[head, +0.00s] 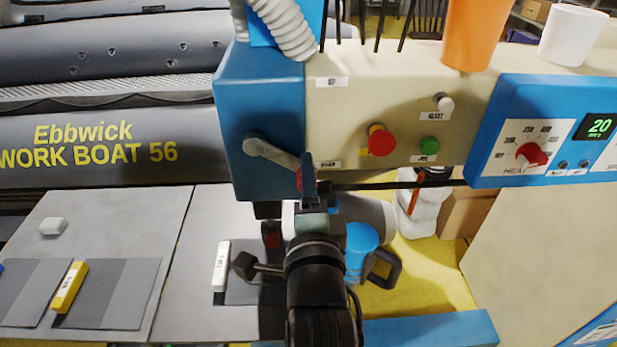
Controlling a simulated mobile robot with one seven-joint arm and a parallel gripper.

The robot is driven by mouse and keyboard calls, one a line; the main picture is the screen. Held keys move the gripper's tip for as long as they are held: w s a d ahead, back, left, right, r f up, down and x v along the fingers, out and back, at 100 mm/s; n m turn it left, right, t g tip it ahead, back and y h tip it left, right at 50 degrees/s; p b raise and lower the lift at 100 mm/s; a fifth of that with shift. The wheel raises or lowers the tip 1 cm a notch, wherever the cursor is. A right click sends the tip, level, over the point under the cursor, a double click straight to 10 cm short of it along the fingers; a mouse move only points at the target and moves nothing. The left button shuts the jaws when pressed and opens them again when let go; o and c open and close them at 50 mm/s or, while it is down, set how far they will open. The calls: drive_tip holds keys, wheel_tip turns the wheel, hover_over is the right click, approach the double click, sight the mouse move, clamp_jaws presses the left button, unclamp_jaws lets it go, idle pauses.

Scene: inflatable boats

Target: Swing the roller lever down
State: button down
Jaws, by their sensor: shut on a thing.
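The roller lever (272,152) is a grey arm on the front of the blue machine housing (262,108). It runs from its round pivot to the right and slightly down. Its end meets my gripper (307,180), beside the lower label on the cream panel. A bit of red shows at the fingers. My gripper is shut on the lever's end, and the fingers hide most of that end. A label (331,82) sits higher on the panel.
A red button (381,140), a green button (429,145) and a grey knob (444,102) sit right of the lever. A blue heat control box (550,130) is farther right. A white block (221,266) and a yellow block (69,287) lie on the table.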

drive_tip(key=c, duration=0.7)
unclamp_jaws()
drive_tip(key=shift+a+f, duration=0.15)
drive_tip(key=shift+f, duration=0.3)
drive_tip(key=shift+o, duration=0.9)
drive_tip(key=shift+r, duration=0.2)
drive_tip(key=shift+r, duration=0.1)
drive_tip(key=s, duration=1.3)
drive_tip(key=shift+p, duration=0.35)
